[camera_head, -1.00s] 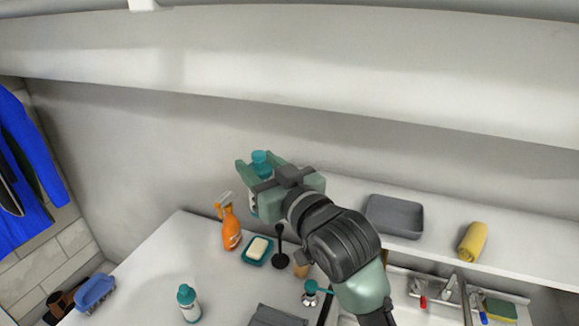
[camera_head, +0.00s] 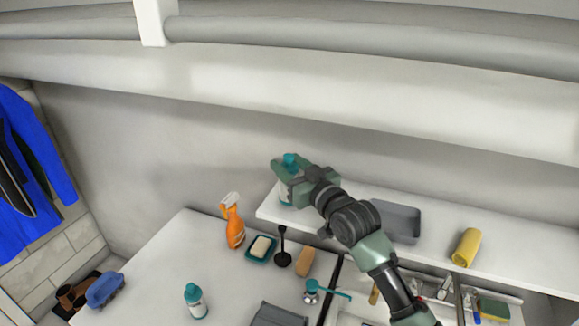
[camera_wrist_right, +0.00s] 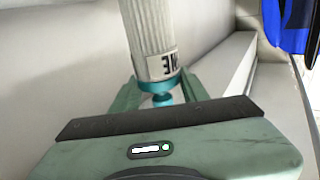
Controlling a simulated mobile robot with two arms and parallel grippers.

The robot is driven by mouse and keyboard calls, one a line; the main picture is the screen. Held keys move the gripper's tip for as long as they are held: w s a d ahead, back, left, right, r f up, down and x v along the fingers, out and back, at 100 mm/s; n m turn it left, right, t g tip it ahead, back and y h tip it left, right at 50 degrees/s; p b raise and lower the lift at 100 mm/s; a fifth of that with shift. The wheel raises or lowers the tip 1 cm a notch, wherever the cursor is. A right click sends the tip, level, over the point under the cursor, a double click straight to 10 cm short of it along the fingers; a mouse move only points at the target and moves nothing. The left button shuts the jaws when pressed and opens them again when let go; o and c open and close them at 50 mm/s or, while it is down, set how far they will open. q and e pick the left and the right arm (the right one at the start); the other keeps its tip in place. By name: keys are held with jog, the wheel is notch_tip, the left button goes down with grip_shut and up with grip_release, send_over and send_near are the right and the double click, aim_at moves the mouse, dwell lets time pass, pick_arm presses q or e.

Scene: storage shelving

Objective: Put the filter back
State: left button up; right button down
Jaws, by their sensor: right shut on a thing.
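The filter is a pale cylinder with a teal cap (camera_head: 290,160). In the right wrist view its ribbed white body (camera_wrist_right: 150,30) shows a dark-lettered label and a teal end between the fingers. My right gripper (camera_head: 288,174) is shut on it at the teal end. In the head view the filter is at the left end of the white wall shelf (camera_head: 350,197). Its lower part is partly hidden by the gripper, and I cannot tell whether it touches the shelf. My left gripper is not in view.
A grey tray (camera_head: 398,220) and a yellow roll (camera_head: 466,247) sit on the shelf right of my arm. On the counter below are an orange spray bottle (camera_head: 233,226), a soap dish (camera_head: 260,249) and a teal-capped bottle (camera_head: 194,300). Pipes (camera_head: 370,38) run overhead.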

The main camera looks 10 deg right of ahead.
jog(key=shift+w+d+f+p, duration=0.15)
jog(key=shift+f+p, duration=0.3)
jog(key=shift+f, duration=0.3)
jog(key=shift+f, duration=0.15)
jog(key=c, duration=0.7)
grip_release()
jog(key=shift+c, duration=0.2)
